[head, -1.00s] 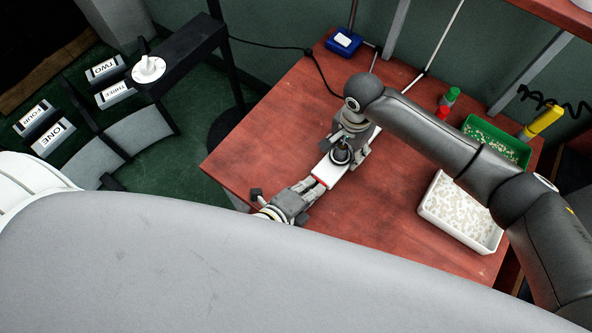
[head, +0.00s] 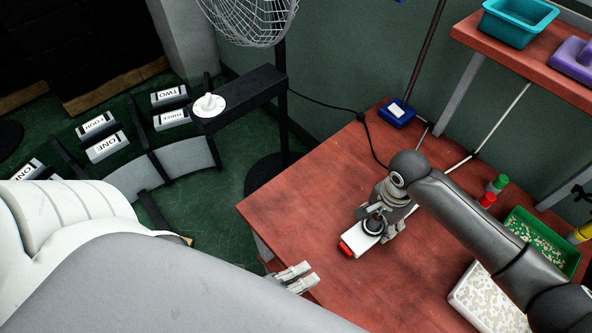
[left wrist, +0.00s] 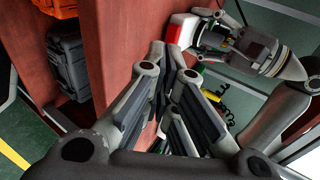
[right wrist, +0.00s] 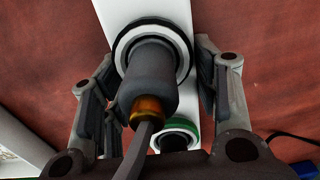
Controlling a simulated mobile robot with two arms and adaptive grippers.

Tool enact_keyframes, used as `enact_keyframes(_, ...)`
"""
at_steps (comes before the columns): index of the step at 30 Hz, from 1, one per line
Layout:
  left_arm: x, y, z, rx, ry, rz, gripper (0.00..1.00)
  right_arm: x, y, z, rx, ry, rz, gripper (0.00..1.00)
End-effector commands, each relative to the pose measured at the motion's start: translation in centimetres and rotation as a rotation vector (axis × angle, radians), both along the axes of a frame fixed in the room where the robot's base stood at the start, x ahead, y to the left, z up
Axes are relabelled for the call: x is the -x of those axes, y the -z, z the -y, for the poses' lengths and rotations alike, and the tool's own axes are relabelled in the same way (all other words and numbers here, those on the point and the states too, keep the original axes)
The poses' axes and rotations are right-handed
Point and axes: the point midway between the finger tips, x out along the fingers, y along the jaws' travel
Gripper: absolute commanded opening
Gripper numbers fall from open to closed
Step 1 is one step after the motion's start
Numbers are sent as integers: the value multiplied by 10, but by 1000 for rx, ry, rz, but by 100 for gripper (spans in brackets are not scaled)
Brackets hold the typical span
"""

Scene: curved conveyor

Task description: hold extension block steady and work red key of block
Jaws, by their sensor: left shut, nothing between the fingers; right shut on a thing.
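The white extension block (head: 361,239) lies on the red table, its red key (head: 346,248) at the end facing me. My right gripper (head: 383,222) is shut on the block's sides. In the right wrist view the white block (right wrist: 192,25) sits between its fingers, with a dark plug (right wrist: 150,80) in one socket and a green-ringed socket (right wrist: 175,134) beyond. My left gripper (head: 297,277) is shut and empty near the table's front edge, apart from the key. In the left wrist view the red key (left wrist: 173,34) shows just past the closed fingers.
A blue box (head: 397,112) with a cable lies at the back. Green (head: 541,243) and white (head: 490,300) bins of pale pieces stand at right. Red and green cylinders (head: 491,192) stand near them. A fan (head: 250,18) and labelled ONE to FOUR blocks are at left.

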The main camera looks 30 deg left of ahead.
Motion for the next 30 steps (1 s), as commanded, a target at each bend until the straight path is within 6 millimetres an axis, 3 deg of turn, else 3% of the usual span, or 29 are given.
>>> enact_keyframes(7,14,-8,-6,0,-1,-1,0,-2,0,3,6,3,5,17)
enact_keyframes(22,16,-10,-7,0,-1,0,0,-3,0,3,7,3,7,17)
enact_keyframes(23,16,-10,-7,0,-1,0,0,-3,0,3,7,3,7,59)
enact_keyframes(28,16,-10,-7,0,-1,0,0,-2,0,2,5,2,5,80)
enact_keyframes(30,16,-10,-7,0,-1,0,0,-2,0,2,4,2,5,80)
